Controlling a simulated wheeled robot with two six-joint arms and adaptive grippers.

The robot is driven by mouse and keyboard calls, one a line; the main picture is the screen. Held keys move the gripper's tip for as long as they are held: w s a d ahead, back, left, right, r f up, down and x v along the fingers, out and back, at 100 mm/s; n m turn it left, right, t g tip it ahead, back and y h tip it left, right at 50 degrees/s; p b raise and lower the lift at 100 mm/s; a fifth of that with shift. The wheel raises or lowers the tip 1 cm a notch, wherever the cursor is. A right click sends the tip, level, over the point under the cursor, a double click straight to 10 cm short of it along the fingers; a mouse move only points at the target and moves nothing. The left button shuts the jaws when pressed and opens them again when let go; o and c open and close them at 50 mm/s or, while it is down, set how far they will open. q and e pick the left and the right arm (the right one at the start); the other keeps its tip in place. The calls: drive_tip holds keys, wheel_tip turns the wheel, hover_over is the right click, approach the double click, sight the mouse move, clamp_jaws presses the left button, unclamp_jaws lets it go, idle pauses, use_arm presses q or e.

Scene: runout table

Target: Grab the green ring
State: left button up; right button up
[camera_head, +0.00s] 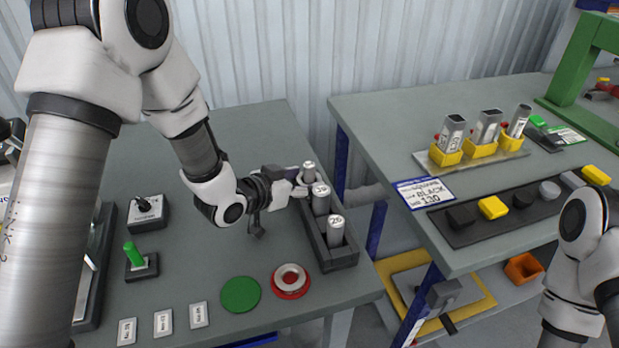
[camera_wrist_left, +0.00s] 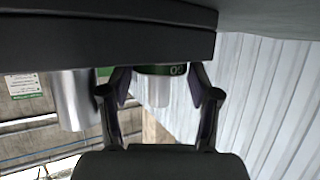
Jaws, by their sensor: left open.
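A dark green ring with white characters (camera_wrist_left: 165,70) shows in the left wrist view, around or at the end of a pale pin (camera_wrist_left: 158,92). It lies between the two fingers of my left gripper (camera_wrist_left: 158,95), which is open. Most of the ring is hidden behind a dark bar. In the head view, my left gripper (camera_head: 299,185) is beside the rear pins of a dark rack (camera_head: 335,258); I cannot make out the green ring there. My right arm shows at the right edge, but its gripper is out of view.
Numbered pins, including a front one (camera_head: 336,232), stand in the rack. A second table (camera_head: 400,135) stands right, across a gap.

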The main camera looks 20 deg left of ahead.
use_arm(q)
drive_tip(key=shift+s, duration=0.15)
drive_tip(key=shift+c, duration=0.4)
drive_tip(key=shift+r, duration=0.1)
drive_tip(key=c, duration=0.9)
